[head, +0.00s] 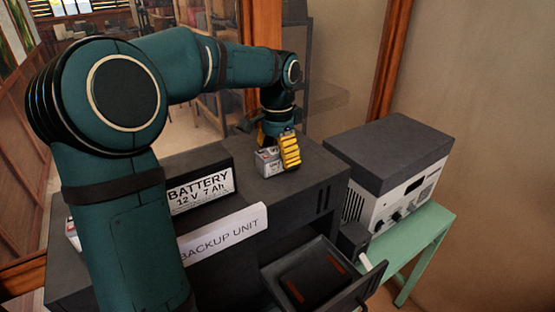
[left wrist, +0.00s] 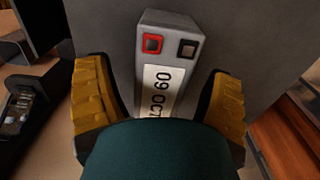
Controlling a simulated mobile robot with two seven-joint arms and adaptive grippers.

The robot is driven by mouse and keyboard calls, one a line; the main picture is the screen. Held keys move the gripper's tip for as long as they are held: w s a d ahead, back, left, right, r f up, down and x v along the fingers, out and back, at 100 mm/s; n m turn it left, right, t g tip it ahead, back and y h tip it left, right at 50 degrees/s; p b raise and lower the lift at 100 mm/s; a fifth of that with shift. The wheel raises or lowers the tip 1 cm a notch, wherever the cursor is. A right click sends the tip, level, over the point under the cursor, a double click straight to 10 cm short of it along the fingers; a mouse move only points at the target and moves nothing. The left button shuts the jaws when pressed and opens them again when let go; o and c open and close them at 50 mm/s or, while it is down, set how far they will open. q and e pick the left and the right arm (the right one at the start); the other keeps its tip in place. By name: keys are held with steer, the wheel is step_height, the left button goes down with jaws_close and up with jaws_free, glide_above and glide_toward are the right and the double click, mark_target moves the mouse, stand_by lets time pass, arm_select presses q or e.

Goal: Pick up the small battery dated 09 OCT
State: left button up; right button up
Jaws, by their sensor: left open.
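A small grey battery (left wrist: 158,58) with a white label reading 09 OCT stands on the dark cabinet top. It has a red and a black terminal at one end. In the head view the small battery (head: 266,162) is partly hidden by my left gripper (head: 280,152). My left gripper also shows in the left wrist view (left wrist: 160,105), open, with one yellow finger on each side of the battery and gaps visible between fingers and battery. The near end of the battery is hidden behind my teal arm part. My right gripper is not in view.
A large black battery (head: 200,190) labelled BATTERY 12 V 7 Ah is at the cabinet's left, above a BACKUP UNIT sign (head: 222,232). An open drawer (head: 325,275) juts out in front. A grey-topped device (head: 390,165) stands on a green table (head: 425,245) at right.

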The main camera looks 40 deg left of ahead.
arm_select(q)
steer(key=shift+f, duration=0.8)
steer(key=shift+c, duration=0.2)
steer(key=c, duration=1.3)
steer(key=shift+r, duration=0.15)
